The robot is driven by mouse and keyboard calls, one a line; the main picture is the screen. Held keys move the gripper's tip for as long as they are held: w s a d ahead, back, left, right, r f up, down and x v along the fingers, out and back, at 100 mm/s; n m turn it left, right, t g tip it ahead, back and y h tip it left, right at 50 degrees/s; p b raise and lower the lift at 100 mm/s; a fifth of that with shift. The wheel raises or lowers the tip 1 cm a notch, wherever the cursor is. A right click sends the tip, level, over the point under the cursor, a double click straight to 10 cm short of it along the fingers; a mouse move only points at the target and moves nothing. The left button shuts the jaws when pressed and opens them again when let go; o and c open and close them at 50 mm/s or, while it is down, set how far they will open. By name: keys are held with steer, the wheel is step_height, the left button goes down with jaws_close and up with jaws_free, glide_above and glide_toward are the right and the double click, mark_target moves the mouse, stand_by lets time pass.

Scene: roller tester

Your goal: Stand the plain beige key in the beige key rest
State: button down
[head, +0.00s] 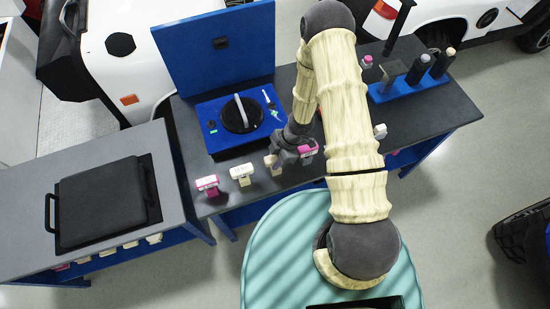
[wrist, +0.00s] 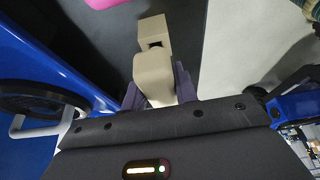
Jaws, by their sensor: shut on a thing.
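In the wrist view, a plain beige key (wrist: 157,84) sits between the two fingers of my gripper (wrist: 158,92), which is shut on it. Just beyond the key, a beige block with a dark opening (wrist: 152,32), which looks like the beige key rest, appears close to or against it; I cannot tell whether the key is in it. In the head view, my gripper (head: 285,155) is low over the bench's front edge, with a beige piece (head: 272,163) beside it. The fingers and arm hide part of this spot.
Pink (head: 207,184) and beige (head: 242,173) labelled pieces stand left along the edge; a pink one (head: 307,151) is close right of my gripper. Behind is a blue panel with a black dial (head: 241,114). A blue stand (head: 410,84) holds dark cylinders at right.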

steer(key=c, duration=1)
jaws_free()
steer(key=p+v, duration=0.1)
steer(key=v, duration=1.6)
steer(key=shift+w+r+p, duration=0.1)
steer(key=shift+r+p, duration=0.05)
steer(key=shift+p, duration=0.2)
steer(key=shift+w, duration=0.1)
